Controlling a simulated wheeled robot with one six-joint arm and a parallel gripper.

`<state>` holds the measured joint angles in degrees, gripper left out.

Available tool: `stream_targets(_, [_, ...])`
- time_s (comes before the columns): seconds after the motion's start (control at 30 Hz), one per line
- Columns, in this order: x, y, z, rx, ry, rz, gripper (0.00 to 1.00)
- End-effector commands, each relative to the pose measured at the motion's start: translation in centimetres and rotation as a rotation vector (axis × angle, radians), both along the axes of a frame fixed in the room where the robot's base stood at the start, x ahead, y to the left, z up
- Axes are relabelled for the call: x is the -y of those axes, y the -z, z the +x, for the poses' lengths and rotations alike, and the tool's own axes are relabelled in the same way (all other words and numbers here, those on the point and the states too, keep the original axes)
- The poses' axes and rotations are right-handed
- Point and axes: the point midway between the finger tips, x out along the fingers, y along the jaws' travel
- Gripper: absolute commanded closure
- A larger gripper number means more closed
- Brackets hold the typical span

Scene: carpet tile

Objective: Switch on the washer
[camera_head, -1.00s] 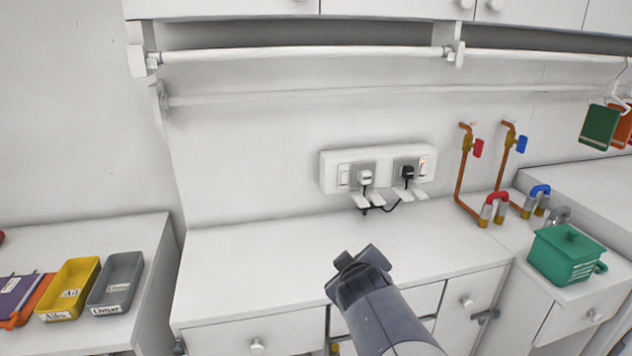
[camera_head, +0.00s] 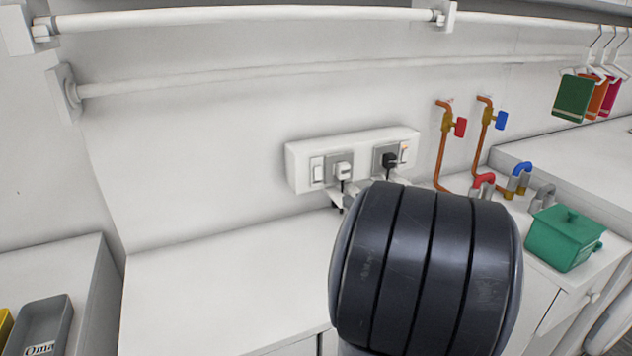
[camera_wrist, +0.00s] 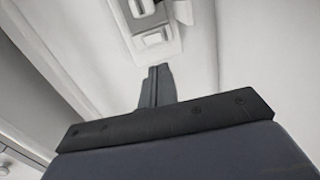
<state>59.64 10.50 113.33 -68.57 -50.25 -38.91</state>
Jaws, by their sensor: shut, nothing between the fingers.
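A white socket panel (camera_head: 352,158) is on the wall above the counter. Its left unit has a white rocker switch (camera_head: 317,170) and a white plug (camera_head: 343,171). Contact cannot be told.
A grey tray (camera_head: 42,325) is at lower left. Rails run above.

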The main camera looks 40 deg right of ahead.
Motion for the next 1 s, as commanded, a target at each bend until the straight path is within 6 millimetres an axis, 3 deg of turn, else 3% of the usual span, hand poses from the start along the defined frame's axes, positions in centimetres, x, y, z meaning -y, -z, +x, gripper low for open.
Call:
stream_targets(0.3, [0.0,0.0,0.1,0.0,-0.001,0.001,1.0])
stream_targets(0.47, [0.2,0.1,1.2,0.002,-0.003,0.002,1.0])
stream_targets(1.0, [2.5,1.2,10.7,0.0,-0.002,0.002,1.0])
